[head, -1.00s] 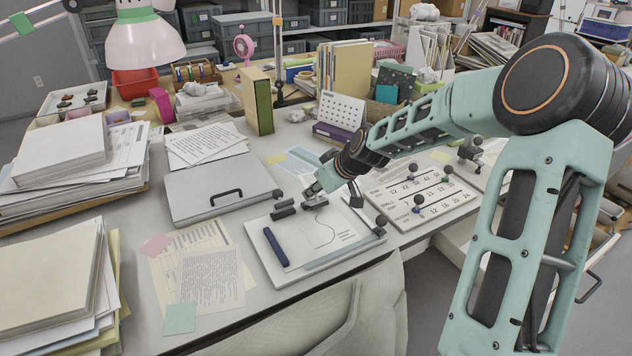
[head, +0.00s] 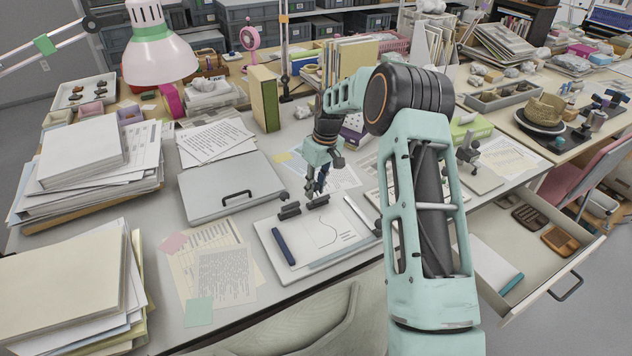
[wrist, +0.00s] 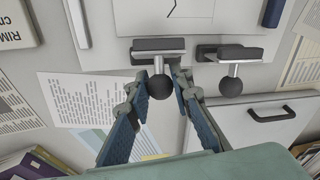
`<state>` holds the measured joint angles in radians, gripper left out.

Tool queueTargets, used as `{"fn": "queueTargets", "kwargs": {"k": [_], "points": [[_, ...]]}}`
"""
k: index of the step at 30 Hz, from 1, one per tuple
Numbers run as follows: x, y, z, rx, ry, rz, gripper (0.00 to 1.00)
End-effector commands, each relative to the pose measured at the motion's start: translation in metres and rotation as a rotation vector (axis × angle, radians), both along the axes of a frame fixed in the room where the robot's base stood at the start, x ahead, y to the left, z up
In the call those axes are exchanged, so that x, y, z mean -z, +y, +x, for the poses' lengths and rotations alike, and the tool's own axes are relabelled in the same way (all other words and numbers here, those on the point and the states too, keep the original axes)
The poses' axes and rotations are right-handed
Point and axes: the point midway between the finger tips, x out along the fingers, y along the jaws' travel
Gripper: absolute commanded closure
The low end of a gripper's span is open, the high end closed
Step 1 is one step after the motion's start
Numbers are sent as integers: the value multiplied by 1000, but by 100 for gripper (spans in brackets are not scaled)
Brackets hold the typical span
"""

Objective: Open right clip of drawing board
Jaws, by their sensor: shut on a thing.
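The drawing board (head: 266,224) lies flat on the desk with a white sheet bearing a curved line (head: 326,232). Two dark clips sit along its far edge: the left clip (head: 290,211) and the right clip (head: 317,202). In the wrist view the picture is turned round, so the right clip (wrist: 158,46) shows on the left and the left clip (wrist: 230,52) on the right. Each has a metal stem and a black ball knob. My gripper (wrist: 162,78) is shut on the right clip's ball knob (wrist: 158,88); it also shows in the head view (head: 320,188). Both clip bars lie along the board's edge.
A dark blue bar (head: 284,246) lies on the board's left part. A grey case with a handle (head: 236,198) lies just beyond the board to the left. Loose papers (head: 225,270) lie left of the board. An open drawer (head: 540,235) juts out at the right.

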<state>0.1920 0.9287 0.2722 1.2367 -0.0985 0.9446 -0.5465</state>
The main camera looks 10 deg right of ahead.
Motion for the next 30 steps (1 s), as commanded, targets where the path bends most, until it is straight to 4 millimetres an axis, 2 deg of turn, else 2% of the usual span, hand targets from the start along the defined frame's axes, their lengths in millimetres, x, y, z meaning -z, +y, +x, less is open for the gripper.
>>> {"fn": "queueTargets", "kwargs": {"k": [30], "points": [[8, 3, 8, 0, 251, -80, 100]]}}
